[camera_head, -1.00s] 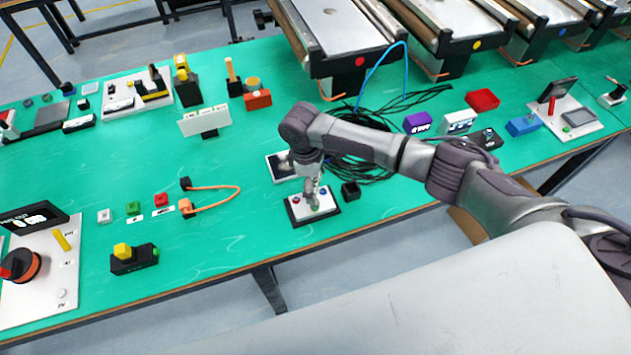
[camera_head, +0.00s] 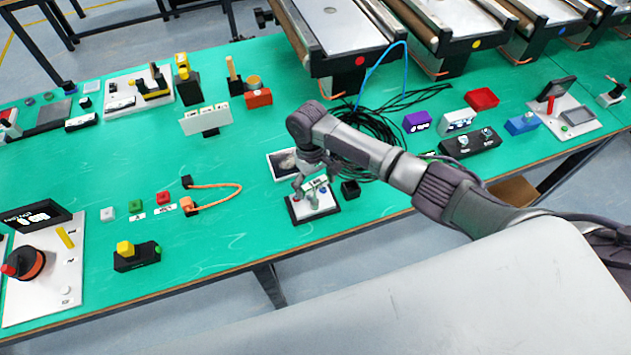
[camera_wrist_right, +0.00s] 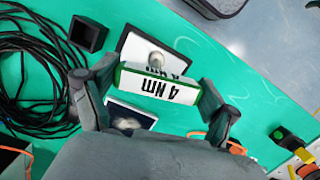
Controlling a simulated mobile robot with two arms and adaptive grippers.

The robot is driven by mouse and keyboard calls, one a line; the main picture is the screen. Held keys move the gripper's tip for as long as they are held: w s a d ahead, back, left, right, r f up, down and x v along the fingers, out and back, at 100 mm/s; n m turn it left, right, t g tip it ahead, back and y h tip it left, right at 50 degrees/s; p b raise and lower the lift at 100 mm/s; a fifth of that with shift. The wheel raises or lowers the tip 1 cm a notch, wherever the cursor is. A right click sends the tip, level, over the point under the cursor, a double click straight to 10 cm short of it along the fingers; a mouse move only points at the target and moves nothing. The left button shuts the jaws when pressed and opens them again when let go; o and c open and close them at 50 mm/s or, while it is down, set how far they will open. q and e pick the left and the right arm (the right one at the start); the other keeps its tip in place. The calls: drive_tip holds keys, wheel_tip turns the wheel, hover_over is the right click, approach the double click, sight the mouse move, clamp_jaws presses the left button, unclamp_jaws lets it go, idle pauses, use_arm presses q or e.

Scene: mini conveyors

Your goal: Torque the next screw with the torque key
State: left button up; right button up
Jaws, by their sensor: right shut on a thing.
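My right gripper (camera_head: 311,190) is shut on the torque key (camera_head: 318,184), a white and green block. In the right wrist view the torque key (camera_wrist_right: 158,85) reads "4 Nm" and sits between the two fingers. The gripper is over a small white plate (camera_head: 326,208) on a black base near the table's front edge. In the wrist view a round grey piece shows on this plate (camera_wrist_right: 135,45) just beyond the key. The key's lower end and the screw under it are hidden, so I cannot tell whether they touch. My left gripper is not in view.
A black open box (camera_head: 350,189) stands right beside the plate. An orange cable (camera_head: 225,184) lies to the left. The green table is clear between these.

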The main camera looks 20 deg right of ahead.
drive_tip(key=m, duration=0.4)
drive_tip(key=shift+s+a+y, duration=0.1)
drive_tip(key=shift+y, duration=0.3)
drive_tip(key=m, duration=0.4)
drive_tip(key=m+y, duration=0.1)
drive_tip(key=m, duration=0.5)
drive_tip(key=shift+t, duration=0.4)
drive_tip(key=shift+r, duration=0.1)
